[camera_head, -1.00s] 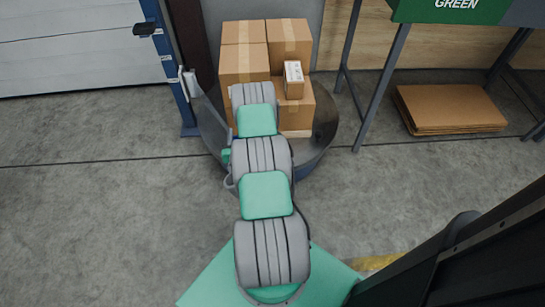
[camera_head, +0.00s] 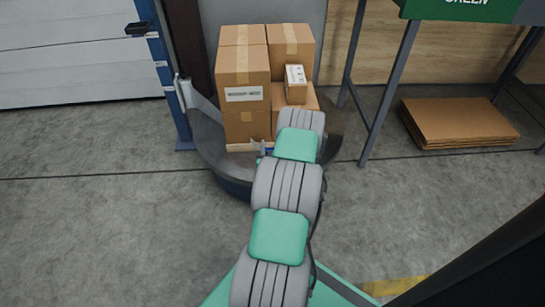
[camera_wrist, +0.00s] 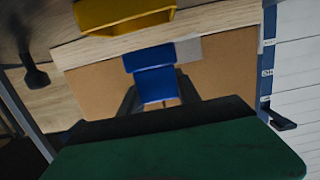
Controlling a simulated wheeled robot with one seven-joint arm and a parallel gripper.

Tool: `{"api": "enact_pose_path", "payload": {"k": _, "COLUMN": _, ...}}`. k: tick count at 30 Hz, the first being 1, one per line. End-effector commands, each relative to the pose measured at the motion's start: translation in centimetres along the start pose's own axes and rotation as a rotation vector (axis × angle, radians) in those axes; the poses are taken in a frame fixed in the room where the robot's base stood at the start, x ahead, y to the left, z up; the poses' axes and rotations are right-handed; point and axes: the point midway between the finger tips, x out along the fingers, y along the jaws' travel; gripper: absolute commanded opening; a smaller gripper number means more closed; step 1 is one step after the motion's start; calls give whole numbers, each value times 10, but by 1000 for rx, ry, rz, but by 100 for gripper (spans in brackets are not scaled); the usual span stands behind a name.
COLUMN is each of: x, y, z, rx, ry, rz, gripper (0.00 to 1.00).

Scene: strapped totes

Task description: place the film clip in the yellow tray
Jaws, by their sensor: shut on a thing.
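The film clip, a blue piece (camera_wrist: 152,60), is in the middle of the wrist view, between the dark fingers of my gripper (camera_wrist: 157,95). My gripper is shut on it. The yellow tray (camera_wrist: 120,17) shows at the top edge of the wrist view, cut off by the frame, apart from the clip in the picture. In the head view my arm hides most of the gripper, and I cannot make out the tray there.
Stacked cardboard boxes (camera_head: 244,80) stand on a pallet on a round dark turntable (camera_head: 205,140). A blue post (camera_head: 160,70) is at left. A green-topped table (camera_head: 460,8) and flat cardboard (camera_head: 460,122) are at right. The concrete floor at left is clear.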

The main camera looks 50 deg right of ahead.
Motion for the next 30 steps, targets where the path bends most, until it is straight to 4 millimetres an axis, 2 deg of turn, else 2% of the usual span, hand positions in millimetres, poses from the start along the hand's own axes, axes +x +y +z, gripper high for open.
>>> {"api": "enact_pose_path", "payload": {"k": 2, "x": 6, "y": 8, "z": 12, "rx": 0, "ry": 1, "rz": 3, "gripper": 0}}
{"api": "enact_pose_path", "payload": {"k": 6, "x": 9, "y": 8, "z": 39, "rx": 0, "ry": -1, "rz": 0, "gripper": 0}}
{"api": "enact_pose_path", "payload": {"k": 19, "x": 10, "y": 7, "z": 43, "rx": -1, "ry": 1, "rz": 0, "gripper": 0}}
{"api": "enact_pose_path", "payload": {"k": 20, "x": 10, "y": 7, "z": 42, "rx": -1, "ry": 1, "rz": 0, "gripper": 41}}
{"api": "enact_pose_path", "payload": {"k": 27, "x": 10, "y": 7, "z": 41, "rx": -1, "ry": 1, "rz": 0, "gripper": 60}}
{"api": "enact_pose_path", "payload": {"k": 30, "x": 10, "y": 7, "z": 41, "rx": 0, "ry": 1, "rz": 0, "gripper": 61}}
